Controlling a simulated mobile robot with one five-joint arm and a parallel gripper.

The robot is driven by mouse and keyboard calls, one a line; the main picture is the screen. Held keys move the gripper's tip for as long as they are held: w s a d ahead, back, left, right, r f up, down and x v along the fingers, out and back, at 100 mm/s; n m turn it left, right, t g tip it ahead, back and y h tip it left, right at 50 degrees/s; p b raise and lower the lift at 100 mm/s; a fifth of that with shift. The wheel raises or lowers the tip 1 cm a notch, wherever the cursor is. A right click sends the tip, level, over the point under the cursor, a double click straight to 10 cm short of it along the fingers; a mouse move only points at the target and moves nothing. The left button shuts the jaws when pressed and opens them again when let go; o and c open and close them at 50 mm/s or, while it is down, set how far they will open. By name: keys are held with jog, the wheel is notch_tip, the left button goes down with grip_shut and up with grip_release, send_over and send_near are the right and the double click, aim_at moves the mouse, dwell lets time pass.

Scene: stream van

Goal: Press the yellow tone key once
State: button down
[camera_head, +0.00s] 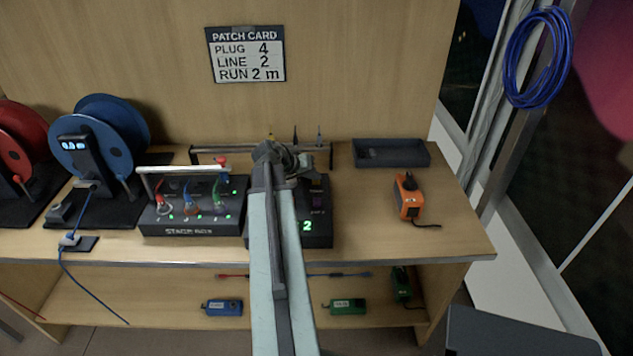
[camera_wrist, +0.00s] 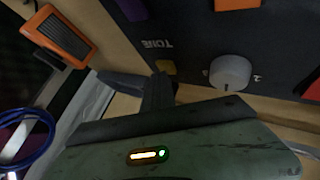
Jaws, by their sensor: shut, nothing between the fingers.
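The yellow tone key (camera_wrist: 166,67) shows in the wrist view, beside the upside-down word TONE on a dark control box (camera_wrist: 200,40). My gripper (camera_wrist: 160,82) is shut and empty; its dark tip partly overlaps the near edge of the yellow key in that view. I cannot tell whether it touches the key. In the head view my arm reaches over the dark box (camera_head: 318,225), which shows a green 2, and hides much of its top. The yellow key is not visible there.
A white knob (camera_wrist: 230,73) and a purple key (camera_wrist: 131,8) are near the yellow key. The stage box (camera_head: 190,215) with cables stands left of my arm. An orange device (camera_head: 408,197) and a dark tray (camera_head: 391,152) are on the right, with bare table around them.

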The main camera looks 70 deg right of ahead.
aim_at(314, 182)
jog(key=shift+f, duration=0.2)
jog(key=shift+r, duration=0.1)
jog(key=shift+r+p, duration=0.75)
jog(key=shift+r, duration=0.05)
notch_tip(314, 182, up, 5)
jog(key=p, duration=0.5)
jog(key=shift+r, duration=0.1)
dwell(0.6)
